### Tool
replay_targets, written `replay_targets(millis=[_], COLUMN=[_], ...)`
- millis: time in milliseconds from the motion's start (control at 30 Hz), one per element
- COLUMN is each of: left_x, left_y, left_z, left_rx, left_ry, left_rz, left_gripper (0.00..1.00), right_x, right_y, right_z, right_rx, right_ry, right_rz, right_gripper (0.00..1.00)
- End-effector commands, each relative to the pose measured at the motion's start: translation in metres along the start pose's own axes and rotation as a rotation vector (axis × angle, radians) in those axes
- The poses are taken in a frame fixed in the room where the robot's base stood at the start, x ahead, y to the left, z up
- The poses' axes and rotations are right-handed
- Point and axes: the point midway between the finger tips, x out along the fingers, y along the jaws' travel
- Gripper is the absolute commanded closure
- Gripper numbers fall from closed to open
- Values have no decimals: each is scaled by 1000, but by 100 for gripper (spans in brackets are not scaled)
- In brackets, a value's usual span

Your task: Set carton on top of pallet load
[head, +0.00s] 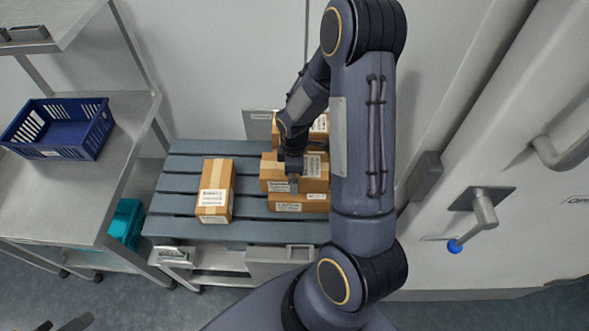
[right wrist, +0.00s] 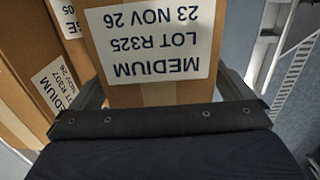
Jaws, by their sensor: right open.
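Brown taped cartons stand on a grey slatted pallet (head: 178,178). At the right, an upper carton (head: 270,183) lies on a lower carton (head: 300,206), with more cartons (head: 319,128) behind, partly hidden by my arm. A single carton (head: 214,178) stands apart on the left of the pallet. My right gripper (head: 292,182) points down at the upper carton in the stack. In the right wrist view its open fingers stand either side of a carton labelled MEDIUM, LOT R325 (right wrist: 150,45); I cannot tell whether they touch it. Dark tips at the lower left edge may be my left gripper (head: 66,324).
A steel rack (head: 60,195) on the left holds a blue crate (head: 62,130), with a teal crate (head: 126,222) below. A wall stands behind the pallet. A door with a lever handle (head: 484,212) is at the right. Bare slats separate the left carton from the stack.

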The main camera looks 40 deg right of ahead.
Motion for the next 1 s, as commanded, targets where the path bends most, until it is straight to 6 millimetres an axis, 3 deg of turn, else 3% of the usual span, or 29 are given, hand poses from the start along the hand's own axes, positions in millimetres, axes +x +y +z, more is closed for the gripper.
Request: replay_targets(millis=[267,633,767,1000], left_x=[-22,-69,-75,-74], left_y=[10,32,34,34], left_z=[-11,-35,-38,-37], left_rx=[0,0,0,0], left_ry=[0,0,0,0], left_rz=[0,0,0,0], left_gripper=[64,64,64,64], right_x=[-34,-112,-123,-122], right_y=[0,0,0,0], right_z=[0,0,0,0], right_rx=[0,0,0,0], right_ry=[1,1,0,0], right_rz=[1,1,0,0], right_gripper=[0,0,0,0])
